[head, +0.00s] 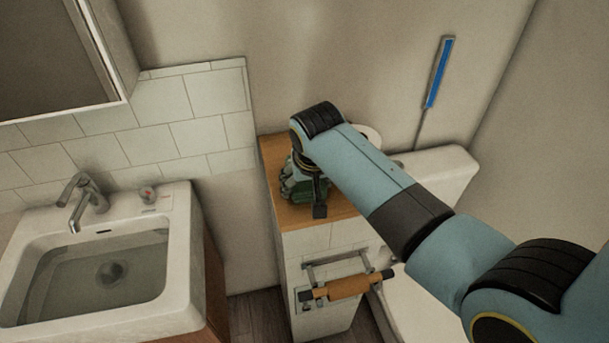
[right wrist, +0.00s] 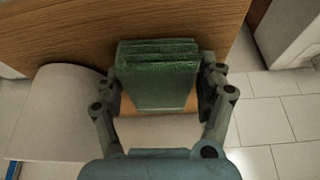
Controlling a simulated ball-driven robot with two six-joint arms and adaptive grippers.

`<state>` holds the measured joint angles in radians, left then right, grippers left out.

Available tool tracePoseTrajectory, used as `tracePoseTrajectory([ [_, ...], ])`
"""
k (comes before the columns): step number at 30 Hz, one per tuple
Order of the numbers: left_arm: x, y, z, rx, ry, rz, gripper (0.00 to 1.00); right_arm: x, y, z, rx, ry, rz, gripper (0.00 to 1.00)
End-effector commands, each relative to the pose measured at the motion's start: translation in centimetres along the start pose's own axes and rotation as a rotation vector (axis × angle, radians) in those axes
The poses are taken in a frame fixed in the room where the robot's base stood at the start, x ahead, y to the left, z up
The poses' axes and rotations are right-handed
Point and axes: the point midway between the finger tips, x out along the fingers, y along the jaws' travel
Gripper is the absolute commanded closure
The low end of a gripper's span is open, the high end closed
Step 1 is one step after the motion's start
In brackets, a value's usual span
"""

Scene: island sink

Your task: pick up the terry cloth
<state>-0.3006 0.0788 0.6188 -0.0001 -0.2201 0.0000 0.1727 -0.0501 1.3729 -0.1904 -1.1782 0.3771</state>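The terry cloth is a dark green folded stack. In the right wrist view the cloth (right wrist: 160,82) lies between the two fingers of my right gripper (right wrist: 160,78), one finger on each side. The fingers are spread wide and very close to its edges; whether they touch it is hard to tell. In the head view the cloth (head: 291,190) shows as a green patch on the wooden top, largely hidden by my right gripper (head: 305,192), which points down over it. My left gripper is in neither view.
The wooden top (head: 337,207) caps a narrow tiled half-wall with a paper holder (head: 347,287) on its front. A sink (head: 100,265) with a tap (head: 82,200) is at left. A toilet (head: 445,170) is at right, with a blue-handled brush (head: 439,72) above it.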

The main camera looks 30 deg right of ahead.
Motion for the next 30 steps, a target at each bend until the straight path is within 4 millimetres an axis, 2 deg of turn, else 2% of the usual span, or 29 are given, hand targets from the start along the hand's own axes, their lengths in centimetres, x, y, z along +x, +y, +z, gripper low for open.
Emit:
tracePoseTrajectory([
  [1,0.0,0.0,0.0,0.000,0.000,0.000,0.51,0.0,0.0,0.0,0.000,0.000,0.000,0.36],
  [6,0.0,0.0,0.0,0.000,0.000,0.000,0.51,0.0,0.0,0.0,0.000,0.000,0.000,0.58],
  [7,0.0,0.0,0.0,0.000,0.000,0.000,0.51,0.0,0.0,0.0,0.000,0.000,0.000,0.60],
  [18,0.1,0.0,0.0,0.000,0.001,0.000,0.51,-0.3,0.0,-0.2,0.000,0.001,0.000,0.61],
  [22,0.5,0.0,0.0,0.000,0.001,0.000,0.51,-2.0,0.0,-0.9,0.000,0.005,-0.001,0.61],
  [30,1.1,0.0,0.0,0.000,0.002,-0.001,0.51,-7.2,0.0,-3.0,0.001,0.003,-0.001,0.61],
])
